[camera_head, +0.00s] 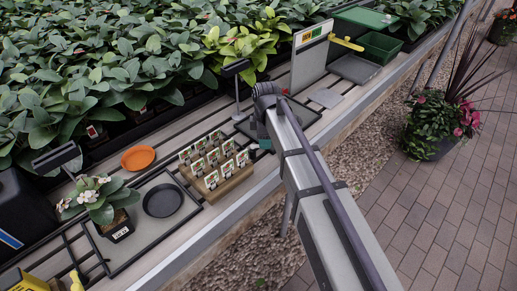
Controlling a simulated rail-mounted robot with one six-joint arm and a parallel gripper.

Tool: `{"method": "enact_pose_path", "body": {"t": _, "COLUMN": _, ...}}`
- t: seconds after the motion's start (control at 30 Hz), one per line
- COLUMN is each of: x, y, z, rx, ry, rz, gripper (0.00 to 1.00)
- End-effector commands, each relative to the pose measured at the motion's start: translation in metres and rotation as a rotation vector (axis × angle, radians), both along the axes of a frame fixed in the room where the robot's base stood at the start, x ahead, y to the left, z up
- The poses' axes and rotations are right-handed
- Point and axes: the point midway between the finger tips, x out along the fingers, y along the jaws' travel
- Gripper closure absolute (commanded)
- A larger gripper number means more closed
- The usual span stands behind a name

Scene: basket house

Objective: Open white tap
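I cannot make out a white tap for certain in the head view. An upright pale panel (311,56) stands at the back of the bench, with a yellow lever-like piece (346,43) sticking out to its right. My arm reaches up from the lower right, and its far end is over the bench, left of and nearer than the panel. My gripper's fingers cannot be made out behind the arm's end, so whether they are open, shut or holding something does not show. A small teal patch shows just below the arm's end.
Dense plants fill the back. A planter (436,130) stands on the brick floor (440,215), which is otherwise mostly clear.

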Motion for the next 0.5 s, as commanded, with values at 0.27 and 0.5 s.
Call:
{"method": "enact_pose_path", "body": {"t": 0.27, "x": 0.015, "y": 0.001, "z": 0.0, "rx": 0.0, "ry": 0.0, "rz": 0.0, "gripper": 0.55}}
{"method": "enact_pose_path", "body": {"t": 0.5, "x": 0.027, "y": 0.001, "z": 0.0, "rx": 0.0, "ry": 0.0, "rz": 0.0, "gripper": 0.55}}
